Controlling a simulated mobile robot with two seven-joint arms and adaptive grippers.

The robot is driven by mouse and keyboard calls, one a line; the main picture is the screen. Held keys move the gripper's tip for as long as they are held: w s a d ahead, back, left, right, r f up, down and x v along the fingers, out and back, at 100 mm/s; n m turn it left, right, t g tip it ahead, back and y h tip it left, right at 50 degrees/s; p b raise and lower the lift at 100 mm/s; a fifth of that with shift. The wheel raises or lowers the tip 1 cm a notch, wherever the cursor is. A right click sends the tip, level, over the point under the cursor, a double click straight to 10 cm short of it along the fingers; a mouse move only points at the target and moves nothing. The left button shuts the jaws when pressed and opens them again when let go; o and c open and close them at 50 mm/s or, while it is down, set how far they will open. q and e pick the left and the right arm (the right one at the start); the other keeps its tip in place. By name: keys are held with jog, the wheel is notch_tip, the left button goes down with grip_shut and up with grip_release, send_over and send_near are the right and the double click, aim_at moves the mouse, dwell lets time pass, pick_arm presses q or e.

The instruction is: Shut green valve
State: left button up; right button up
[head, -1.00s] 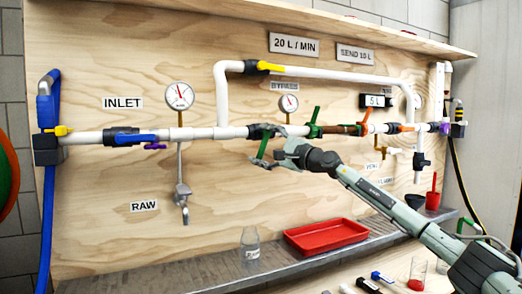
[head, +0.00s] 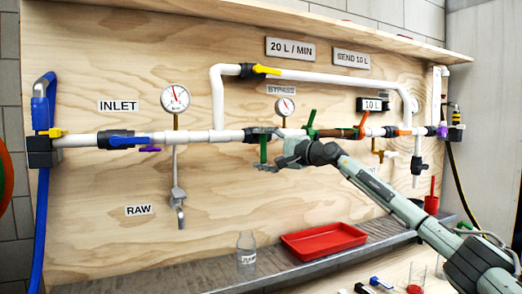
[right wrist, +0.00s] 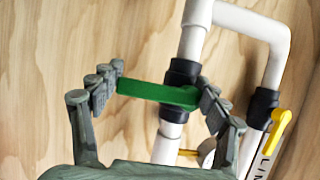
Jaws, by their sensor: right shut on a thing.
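The green valve handle (head: 263,150) hangs straight down from a black valve body (head: 257,134) on the white main pipe, square to the pipe. In the right wrist view the green handle (right wrist: 150,91) lies across the pipe, with its black valve body (right wrist: 183,73) behind it. My right gripper (head: 272,164) is at the handle's lower part, shut on it. In the right wrist view its fingers (right wrist: 162,90) stand on both sides of the handle. A second green handle (head: 311,121) points up and slightly right farther along the pipe. My left gripper is not in view.
A white bypass pipe (head: 320,73) with a yellow handle (head: 266,69) runs above. A blue handle (head: 130,141) lies along the pipe to the left. A small display (head: 373,104) reads 10 L. A red tray (head: 323,240) and a glass bottle (head: 246,247) stand on the shelf below.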

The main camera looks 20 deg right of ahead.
jog(key=o, duration=1.7)
jog(key=v, duration=1.2)
